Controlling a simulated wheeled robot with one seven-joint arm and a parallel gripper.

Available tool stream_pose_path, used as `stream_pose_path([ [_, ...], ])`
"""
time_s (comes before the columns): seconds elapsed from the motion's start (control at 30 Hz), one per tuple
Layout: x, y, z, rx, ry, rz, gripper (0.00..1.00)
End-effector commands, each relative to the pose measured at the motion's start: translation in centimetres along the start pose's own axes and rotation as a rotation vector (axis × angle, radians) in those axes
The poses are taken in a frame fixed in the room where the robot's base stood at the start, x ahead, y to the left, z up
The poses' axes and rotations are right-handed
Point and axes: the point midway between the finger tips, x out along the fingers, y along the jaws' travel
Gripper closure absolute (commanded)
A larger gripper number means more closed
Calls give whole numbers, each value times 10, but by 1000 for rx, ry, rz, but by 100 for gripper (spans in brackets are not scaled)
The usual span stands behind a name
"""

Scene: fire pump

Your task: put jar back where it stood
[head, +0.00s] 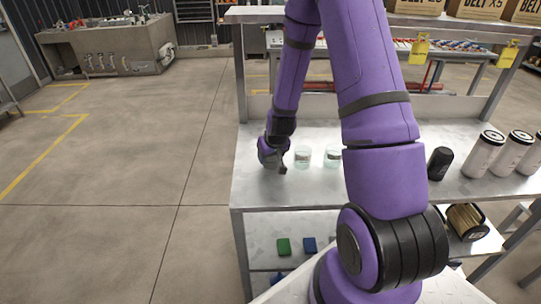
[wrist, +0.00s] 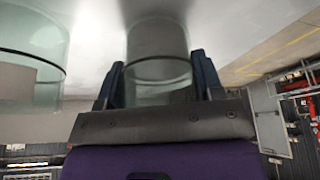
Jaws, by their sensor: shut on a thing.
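My gripper (head: 282,166) is low over the metal table, at the left of the glass jars in the head view. In the wrist view my gripper (wrist: 158,88) has its two dark fingers on either side of a clear glass jar (wrist: 157,42) and is shut on it. A second glass jar (wrist: 32,45) with a pale patch stands close by at the left of that view. The head view shows two pale glass jars, one (head: 303,157) beside my gripper and one (head: 333,158) farther right. I cannot tell from the head view which jar is held.
A black cup (head: 439,163) and several pale canisters (head: 484,153) stand to the right, past my arm. A raised shelf (head: 290,14) runs along the back. Green (head: 283,247) and blue (head: 309,245) blocks lie below.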

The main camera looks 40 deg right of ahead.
Motion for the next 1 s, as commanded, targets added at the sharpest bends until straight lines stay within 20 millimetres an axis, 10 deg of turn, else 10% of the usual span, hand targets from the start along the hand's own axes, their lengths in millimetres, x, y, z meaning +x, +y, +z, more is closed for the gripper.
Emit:
stream_pose_path([
  [0.33,2,0,1,0,0,0,70],
  [0.37,3,0,1,0,0,0,37],
  [0.47,2,0,1,0,0,0,14],
  [1.0,-18,0,-2,-1,4,1,14],
])
